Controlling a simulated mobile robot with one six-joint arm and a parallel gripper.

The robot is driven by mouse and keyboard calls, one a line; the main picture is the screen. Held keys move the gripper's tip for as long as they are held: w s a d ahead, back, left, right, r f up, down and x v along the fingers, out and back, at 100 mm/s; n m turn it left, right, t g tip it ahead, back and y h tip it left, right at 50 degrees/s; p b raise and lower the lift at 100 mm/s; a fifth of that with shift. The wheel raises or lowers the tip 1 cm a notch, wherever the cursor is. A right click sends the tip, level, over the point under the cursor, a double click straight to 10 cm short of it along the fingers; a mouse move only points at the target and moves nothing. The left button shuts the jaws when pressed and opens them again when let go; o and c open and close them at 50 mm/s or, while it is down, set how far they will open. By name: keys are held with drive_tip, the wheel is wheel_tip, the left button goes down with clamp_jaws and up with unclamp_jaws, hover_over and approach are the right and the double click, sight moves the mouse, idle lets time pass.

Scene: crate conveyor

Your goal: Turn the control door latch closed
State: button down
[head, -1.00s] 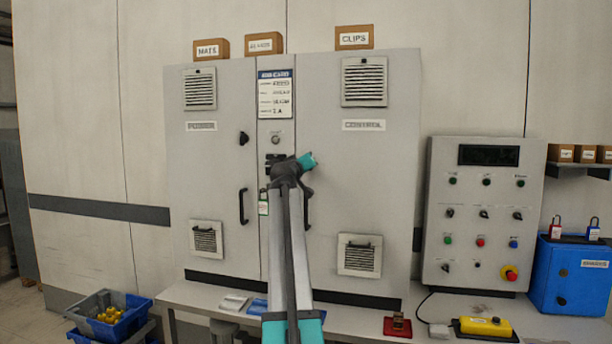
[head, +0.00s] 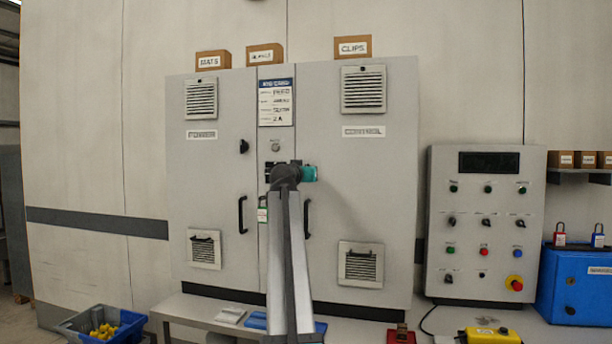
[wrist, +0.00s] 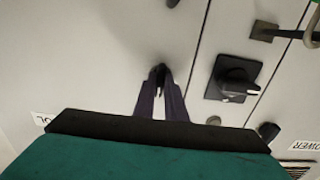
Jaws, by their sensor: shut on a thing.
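The control door (head: 354,210) is the right-hand grey cabinet door and looks shut. Its latch (wrist: 161,70) is a small dark knob seen in the wrist view, largely covered by the fingers. My gripper (wrist: 160,78) is shut on this latch, with both dark fingers close around it. In the head view my own arm hides the latch and the fingers; only the teal wrist part shows in front of the door's left edge. The latch's exact angle cannot be told.
A black rotary switch (wrist: 235,78) sits on the centre strip beside the latch. The power door's latch (head: 244,146) and the control door handle (head: 307,218) are nearby. A bench (head: 190,306) runs below. A control panel (head: 486,225) stands to the right.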

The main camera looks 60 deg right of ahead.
drive_tip(key=c, duration=1.8)
unclamp_jaws()
drive_tip(key=shift+a, duration=0.15)
drive_tip(key=v, duration=1.3)
drive_tip(key=shift+a+p, duration=0.2)
drive_tip(key=shift+p, duration=0.1)
